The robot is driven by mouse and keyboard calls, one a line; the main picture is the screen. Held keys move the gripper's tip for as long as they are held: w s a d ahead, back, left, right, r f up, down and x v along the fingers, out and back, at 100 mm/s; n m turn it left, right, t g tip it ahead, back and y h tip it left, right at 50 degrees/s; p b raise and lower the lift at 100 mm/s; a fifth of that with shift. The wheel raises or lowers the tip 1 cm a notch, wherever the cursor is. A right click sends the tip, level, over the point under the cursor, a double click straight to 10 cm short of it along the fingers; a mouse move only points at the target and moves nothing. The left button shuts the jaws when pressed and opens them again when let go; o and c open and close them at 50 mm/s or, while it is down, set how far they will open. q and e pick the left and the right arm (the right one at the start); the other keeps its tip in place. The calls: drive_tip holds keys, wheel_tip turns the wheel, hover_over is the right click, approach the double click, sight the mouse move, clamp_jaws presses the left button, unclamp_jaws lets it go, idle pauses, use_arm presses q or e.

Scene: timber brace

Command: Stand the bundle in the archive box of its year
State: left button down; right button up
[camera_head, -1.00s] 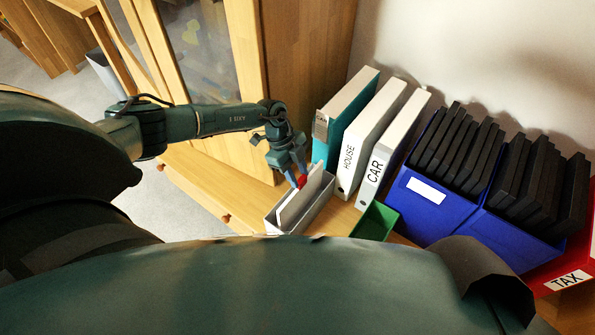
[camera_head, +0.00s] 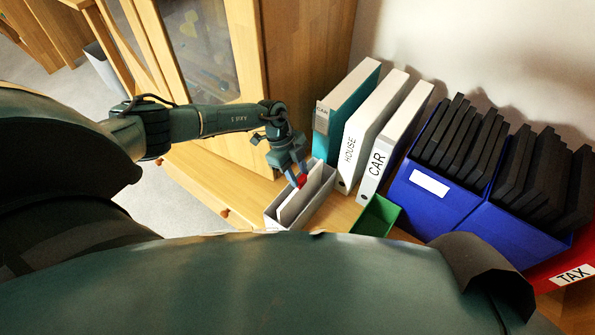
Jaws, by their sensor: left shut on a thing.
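A white bundle (camera_head: 297,203) of flat papers stands on edge, leaning a little, inside a narrow light grey box (camera_head: 322,201) on the wooden surface. My left gripper (camera_head: 300,180) is shut on the upper part of the bundle, above the box's far end. A small red patch shows at the fingertips; I cannot tell whether it belongs to the bundle or the gripper. The bundle's lower edge is hidden by the box walls. No year is readable on the box or the bundle. My right gripper is not in view.
A teal binder (camera_head: 345,100), a white HOUSE binder (camera_head: 372,125) and a CAR binder (camera_head: 395,140) stand behind the box. A green open box (camera_head: 377,215) is to its right. Blue boxes (camera_head: 430,200) hold several black folders; a red TAX box (camera_head: 548,275) is far right. A glass-door cabinet (camera_head: 300,60) stands behind.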

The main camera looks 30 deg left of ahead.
use_arm(q)
drive_tip(key=c, duration=1.3)
unclamp_jaws()
drive_tip(key=shift+c, duration=0.2)
drive_tip(key=o, duration=0.4)
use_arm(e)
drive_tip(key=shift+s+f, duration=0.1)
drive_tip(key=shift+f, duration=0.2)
use_arm(q)
drive_tip(key=shift+o, duration=0.4)
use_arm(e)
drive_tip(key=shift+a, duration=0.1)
use_arm(q)
drive_tip(key=o, duration=0.4)
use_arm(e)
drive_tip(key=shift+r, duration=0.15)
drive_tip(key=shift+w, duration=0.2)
